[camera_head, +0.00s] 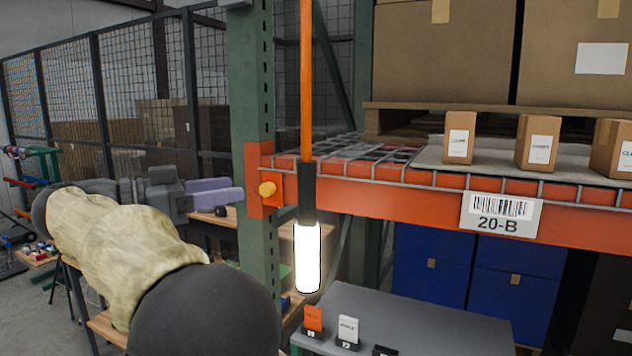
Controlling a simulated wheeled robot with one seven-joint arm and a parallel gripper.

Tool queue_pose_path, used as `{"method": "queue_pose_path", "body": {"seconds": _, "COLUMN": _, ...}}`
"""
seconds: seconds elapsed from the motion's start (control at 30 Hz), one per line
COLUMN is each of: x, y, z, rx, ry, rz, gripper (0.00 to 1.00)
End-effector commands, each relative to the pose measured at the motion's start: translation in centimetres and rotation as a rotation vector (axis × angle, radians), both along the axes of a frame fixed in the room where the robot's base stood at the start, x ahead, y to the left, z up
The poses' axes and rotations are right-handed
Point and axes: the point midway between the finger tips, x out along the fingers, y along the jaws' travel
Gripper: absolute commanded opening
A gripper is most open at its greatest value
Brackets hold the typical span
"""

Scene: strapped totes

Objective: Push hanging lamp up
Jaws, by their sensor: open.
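The hanging lamp (307,258) is a glowing white tube with a black upper handle. It hangs upright on an orange cord that runs up out of the top of the picture, in front of the orange shelf beam. Its lower end is above a grey table. My gripper (232,196) is left of the lamp, a little higher than the glowing tube. Its lavender fingers point right toward the green rack post, and it appears apart from the lamp. The fingers overlap in this view, so the gap between them is hard to see; the gripper is open and nothing shows in it.
The green rack post (252,110) and orange beam (400,200) with label 20-B stand close to the lamp. Several small cartons stand on the shelf. The grey table (430,318) below holds small orange and white items. Blue bins (430,265) are behind.

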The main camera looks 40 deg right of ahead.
Motion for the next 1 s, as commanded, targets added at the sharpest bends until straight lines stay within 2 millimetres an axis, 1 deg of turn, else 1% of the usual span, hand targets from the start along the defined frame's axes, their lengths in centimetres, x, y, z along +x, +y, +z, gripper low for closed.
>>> {"method": "queue_pose_path", "body": {"seconds": 0.23, "x": 0.0, "y": -0.3, "z": 0.0, "rx": 0.003, "ry": 0.005, "rz": 0.001, "gripper": 0.52}}
{"method": "queue_pose_path", "body": {"seconds": 0.37, "x": -0.2, "y": -1.3, "z": 0.1, "rx": 0.003, "ry": 0.006, "rz": 0.000, "gripper": 0.52}}
{"method": "queue_pose_path", "body": {"seconds": 0.47, "x": -0.5, "y": -2.6, "z": 0.1, "rx": 0.004, "ry": 0.007, "rz": -0.001, "gripper": 0.52}}
{"method": "queue_pose_path", "body": {"seconds": 1.0, "x": -2.5, "y": -11.9, "z": 0.2, "rx": 0.005, "ry": 0.009, "rz": -0.002, "gripper": 0.52}}
